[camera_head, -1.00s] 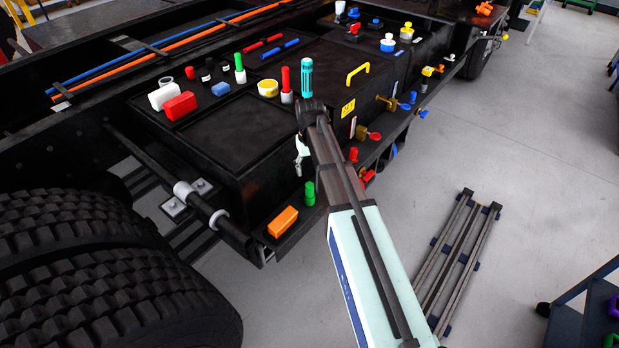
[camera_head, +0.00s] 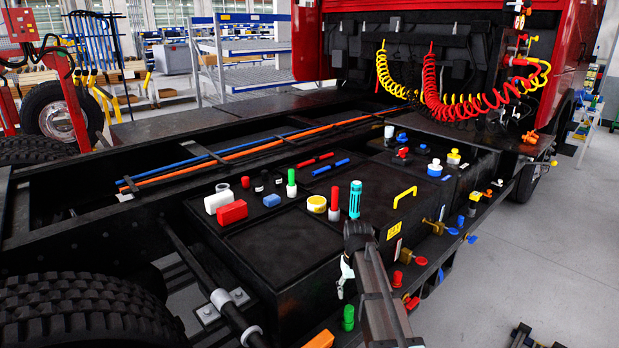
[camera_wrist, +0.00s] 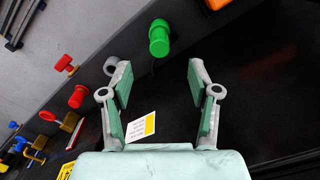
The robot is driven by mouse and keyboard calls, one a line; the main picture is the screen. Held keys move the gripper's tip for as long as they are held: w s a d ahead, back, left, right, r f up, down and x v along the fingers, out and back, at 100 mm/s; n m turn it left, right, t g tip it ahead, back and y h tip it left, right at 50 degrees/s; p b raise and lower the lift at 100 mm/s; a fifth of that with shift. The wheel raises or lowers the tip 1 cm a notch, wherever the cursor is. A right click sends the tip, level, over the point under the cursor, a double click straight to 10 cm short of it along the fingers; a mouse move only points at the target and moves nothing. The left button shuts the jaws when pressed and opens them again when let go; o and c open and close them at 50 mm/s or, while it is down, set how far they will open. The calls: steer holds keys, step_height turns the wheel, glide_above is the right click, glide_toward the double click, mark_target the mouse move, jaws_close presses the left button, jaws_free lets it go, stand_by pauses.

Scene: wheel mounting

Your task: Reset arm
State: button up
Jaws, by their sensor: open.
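My gripper (camera_wrist: 158,85) is open in the wrist view, its two grey fingers with green pads spread apart and nothing between the pads. A green knob-like part (camera_wrist: 160,38) lies beyond the fingertips, apart from them; it also shows in the head view (camera_head: 348,318). In the head view my arm reaches up from the bottom beside the truck's black side box (camera_head: 270,250). Part of my gripper (camera_head: 345,275) shows at the arm's end, in front of the box's side. Its fingertips are hard to make out there.
Several coloured parts stand on the box top, including a red block (camera_head: 232,212), a teal cylinder (camera_head: 355,199) and a yellow handle (camera_head: 405,196). Red and brass fittings stick out along the box's right side. A truck tyre (camera_head: 80,312) is lower left. Open floor (camera_head: 540,260) lies right.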

steer(key=s+f+m+g, duration=0.1)
steer(key=s+f+g, duration=0.1)
steer(key=s+f, duration=2.4)
steer(key=s+f+g, duration=0.2)
steer(key=s+f, duration=0.3)
steer(key=s, duration=0.7)
steer(key=s+f+g, duration=0.2)
steer(key=s+f, duration=0.4)
steer(key=s, duration=0.5)
steer(key=shift+s+g, duration=0.35)
steer(key=shift+g, duration=0.05)
